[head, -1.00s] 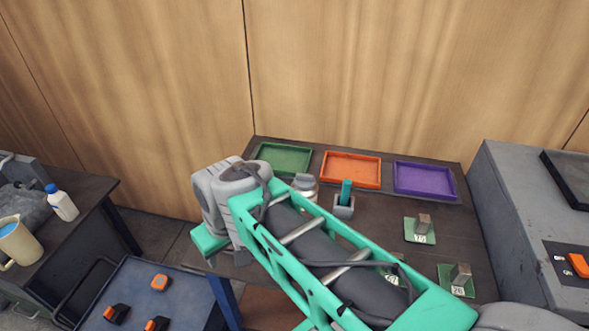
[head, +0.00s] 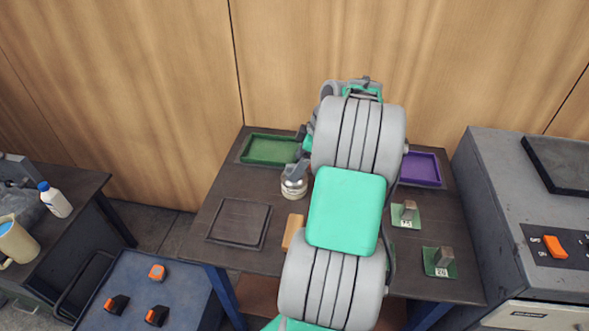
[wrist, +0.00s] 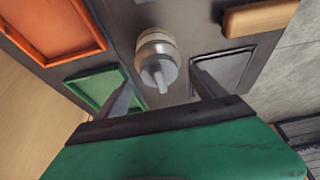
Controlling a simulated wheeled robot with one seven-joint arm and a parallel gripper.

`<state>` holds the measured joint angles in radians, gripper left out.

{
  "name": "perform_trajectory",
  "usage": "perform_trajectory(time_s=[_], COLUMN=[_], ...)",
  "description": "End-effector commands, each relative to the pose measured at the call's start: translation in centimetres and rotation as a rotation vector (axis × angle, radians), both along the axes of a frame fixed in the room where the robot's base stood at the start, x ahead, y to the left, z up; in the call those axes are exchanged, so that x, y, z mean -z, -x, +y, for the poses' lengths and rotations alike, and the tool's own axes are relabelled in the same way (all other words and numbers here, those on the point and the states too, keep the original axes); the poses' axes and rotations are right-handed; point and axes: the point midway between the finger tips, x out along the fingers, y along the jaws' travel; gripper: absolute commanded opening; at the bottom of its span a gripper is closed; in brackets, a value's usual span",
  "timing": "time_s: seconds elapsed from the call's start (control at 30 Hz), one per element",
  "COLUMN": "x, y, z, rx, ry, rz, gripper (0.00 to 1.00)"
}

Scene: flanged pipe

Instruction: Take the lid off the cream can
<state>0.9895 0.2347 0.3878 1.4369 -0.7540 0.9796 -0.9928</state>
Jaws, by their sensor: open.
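The cream can (head: 294,187) stands upright on the dark table, left of my arm in the head view. Its grey metal lid (wrist: 158,71) is on top, with a small upright handle pointing toward the wrist camera. The can's cream side (wrist: 155,36) shows behind the lid in the wrist view. My gripper (wrist: 163,78) is open, with one finger on each side of the lid in that view and visible gaps between. In the head view my gripper (head: 299,152) is just above and behind the can, partly hidden by my arm.
A green tray (head: 268,150) lies behind the can, and a purple tray (head: 423,169) lies right of my arm. An orange tray (wrist: 50,28) shows in the wrist view. A dark square tray (head: 239,223) and a wooden block (head: 292,232) lie in front of the can.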

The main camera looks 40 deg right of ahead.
Motion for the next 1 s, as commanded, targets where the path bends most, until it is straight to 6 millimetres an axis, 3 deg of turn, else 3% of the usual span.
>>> perform_trajectory(time_s=[0.1,0.33,1.0], x=[1.29,1.54,1.51], y=[-0.45,-0.54,-0.52], z=[0.38,0.37,0.38], rx=[0.0,0.003,0.003], ry=[0.0,0.002,0.001], rz=[0.0,-0.001,-0.001], gripper=[0.8,0.8,0.25])
